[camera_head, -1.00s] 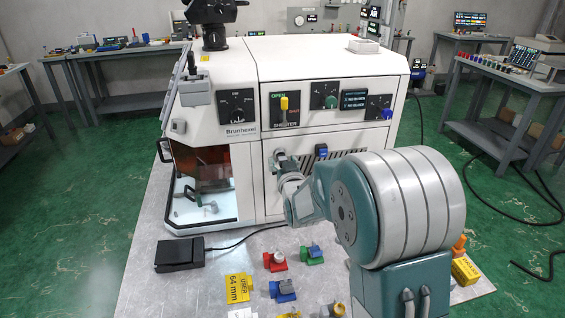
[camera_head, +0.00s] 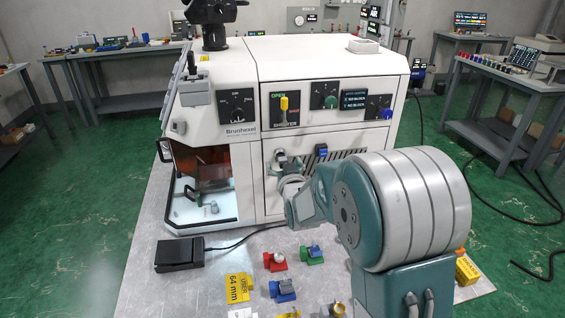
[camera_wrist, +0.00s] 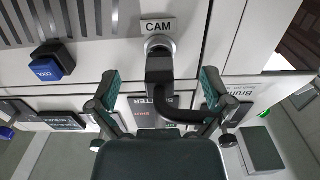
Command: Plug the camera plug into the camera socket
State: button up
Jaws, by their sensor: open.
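The camera socket (camera_wrist: 160,43) is a round metal ring under a CAM label on the white machine front, in the wrist view. The camera plug (camera_wrist: 160,68), a dark angled piece with a thick black bend, stands against the ring and looks lined up with it. How deep it sits cannot be told. My gripper (camera_wrist: 158,82) is open, with one green-padded finger on each side of the plug and visible gaps between. In the head view my gripper (camera_head: 285,168) is at the machine front, small and partly hidden by my arm.
A blue COOL connector (camera_wrist: 52,66) sits left of the socket, below vent slots. The white machine (camera_head: 330,60) has knobs and a shutter switch above. Coloured fixtures, a red one (camera_head: 275,261) among them, and a black pedal (camera_head: 180,254) lie on the grey plate in front.

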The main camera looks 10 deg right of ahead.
jog(key=shift+s, duration=2.6)
jog(key=s+r+g, duration=0.2)
jog(key=s+g, duration=1)
jog(key=s, duration=2)
jog(key=shift+s, duration=0.35)
